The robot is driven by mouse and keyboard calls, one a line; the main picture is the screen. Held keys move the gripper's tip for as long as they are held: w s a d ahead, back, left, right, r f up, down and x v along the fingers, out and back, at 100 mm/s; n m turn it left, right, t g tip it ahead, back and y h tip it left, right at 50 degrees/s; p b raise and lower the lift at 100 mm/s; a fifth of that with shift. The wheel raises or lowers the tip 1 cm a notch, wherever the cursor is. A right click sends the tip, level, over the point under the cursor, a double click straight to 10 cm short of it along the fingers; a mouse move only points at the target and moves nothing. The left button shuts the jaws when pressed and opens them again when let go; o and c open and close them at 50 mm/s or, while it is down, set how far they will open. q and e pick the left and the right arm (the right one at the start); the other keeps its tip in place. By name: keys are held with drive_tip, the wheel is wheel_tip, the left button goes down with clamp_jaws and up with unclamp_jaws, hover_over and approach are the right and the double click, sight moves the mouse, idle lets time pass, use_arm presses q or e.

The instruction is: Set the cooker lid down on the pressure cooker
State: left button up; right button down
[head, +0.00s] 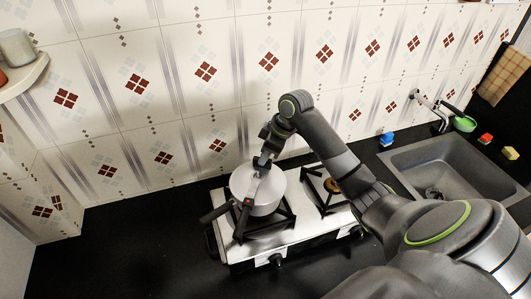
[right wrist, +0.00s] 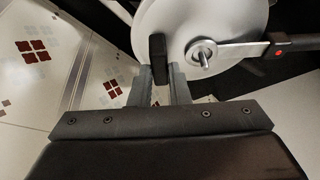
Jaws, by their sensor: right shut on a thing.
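The silver pressure cooker (head: 275,197) stands on the left burner of the stove, with a dark handle pointing to the lower left. The cooker lid shows in the right wrist view (right wrist: 240,20) as a pale round disc with a metal valve and a long handle with a red dot. I cannot tell whether the lid touches the cooker. My left gripper is not in view.
The white stove (head: 303,226) has a free right burner (head: 326,188) under my right arm. A grey sink (head: 455,160) with a tap is on the right, with sponges (head: 387,139) near it. The tiled wall is close behind. The dark counter at left is clear.

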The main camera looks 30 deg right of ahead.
drive_tip(key=shift+f, duration=0.25)
idle(0.4)
drive_tip(key=c, duration=1.3)
unclamp_jaws()
drive_tip(key=b+v, duration=0.4)
drive_tip(key=v, duration=1.3)
drive_tip(key=shift+s+r, duration=0.2)
drive_tip(key=shift+f, duration=0.1)
